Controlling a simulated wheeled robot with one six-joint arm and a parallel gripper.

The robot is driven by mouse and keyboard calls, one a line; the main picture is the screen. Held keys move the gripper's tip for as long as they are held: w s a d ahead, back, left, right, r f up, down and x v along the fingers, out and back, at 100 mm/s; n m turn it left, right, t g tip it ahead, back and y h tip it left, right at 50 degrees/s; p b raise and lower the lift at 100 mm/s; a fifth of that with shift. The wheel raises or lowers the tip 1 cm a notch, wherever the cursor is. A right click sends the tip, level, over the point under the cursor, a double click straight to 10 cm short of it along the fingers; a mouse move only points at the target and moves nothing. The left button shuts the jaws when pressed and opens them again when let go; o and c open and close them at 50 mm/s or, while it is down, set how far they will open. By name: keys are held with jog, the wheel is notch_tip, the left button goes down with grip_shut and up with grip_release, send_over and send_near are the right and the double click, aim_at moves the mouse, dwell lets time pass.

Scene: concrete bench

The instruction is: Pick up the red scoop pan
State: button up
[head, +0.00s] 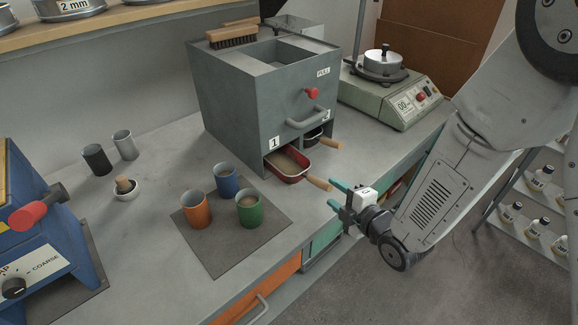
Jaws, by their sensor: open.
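The red scoop pan (287,171) sits in the left opening, marked 1, at the bottom of the grey box (232,98). It holds some brownish material, and its back end is hidden inside the box. Its wooden handle (319,184) points toward the front right, over the bench edge. My gripper (334,195) is open, with its teal fingers pointing at the handle's end. The fingers look very close to the handle tip; I cannot tell whether they touch it.
A black pan (313,133) with a wooden handle sits in the right opening. Orange (196,212), blue (227,180) and green (249,211) cups stand on a dark mat (213,244) to the left. A scale (392,97) stands behind right.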

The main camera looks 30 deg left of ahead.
aim_at(317, 182)
jog(key=shift+a+f, duration=0.15)
jog(key=shift+a, duration=0.3)
jog(key=x, duration=0.7)
grip_shut()
